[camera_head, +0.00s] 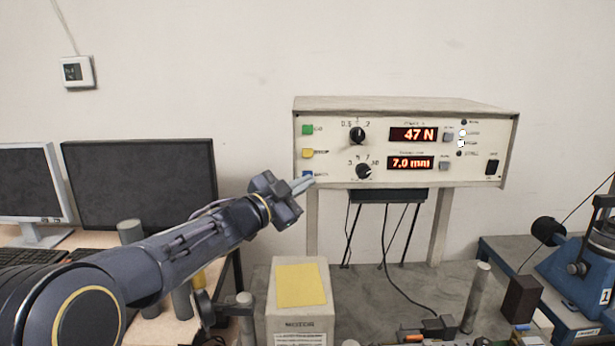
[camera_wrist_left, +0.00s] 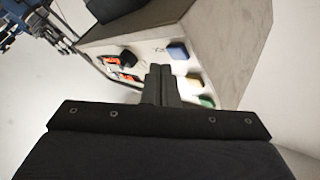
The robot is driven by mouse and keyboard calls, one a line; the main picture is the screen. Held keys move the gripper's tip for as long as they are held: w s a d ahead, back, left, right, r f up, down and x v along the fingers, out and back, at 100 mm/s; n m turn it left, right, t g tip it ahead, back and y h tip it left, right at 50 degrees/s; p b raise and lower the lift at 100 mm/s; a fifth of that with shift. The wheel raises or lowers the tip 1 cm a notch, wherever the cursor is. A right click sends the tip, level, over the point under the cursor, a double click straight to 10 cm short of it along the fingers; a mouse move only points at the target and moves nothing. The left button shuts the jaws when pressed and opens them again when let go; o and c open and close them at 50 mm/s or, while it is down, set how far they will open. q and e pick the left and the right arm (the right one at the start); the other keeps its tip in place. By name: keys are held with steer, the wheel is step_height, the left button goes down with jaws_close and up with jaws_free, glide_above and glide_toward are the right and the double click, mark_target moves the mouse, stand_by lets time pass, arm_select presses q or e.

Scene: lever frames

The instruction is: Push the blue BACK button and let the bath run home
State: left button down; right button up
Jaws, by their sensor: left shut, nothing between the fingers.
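The blue BACK button (camera_head: 307,174) is the lowest of three buttons on the left edge of the control box front (camera_head: 400,180). Fingertips partly cover it in the head view. In the wrist view the blue button (camera_wrist_left: 177,50) shows just beyond and right of the fingertips. My left gripper (camera_head: 308,182) is shut and empty, its tips close to the button. I cannot tell whether they touch it. The displays (camera_head: 413,134) read 47 N and 7.0 mm. The bath cannot be made out. My right gripper is not in view.
A yellow button (camera_head: 308,153) and a green button (camera_head: 308,130) sit above the blue one. Two black knobs (camera_head: 358,135) are to their right. A pale block with a yellow top (camera_head: 300,285) stands below my gripper. Monitors (camera_head: 140,185) stand at left.

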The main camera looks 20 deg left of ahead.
arm_select(q)
steer(key=shift+w, duration=0.1)
stand_by(0.4)
steer(key=shift+w+a, duration=0.2)
steer(key=shift+w, duration=0.1)
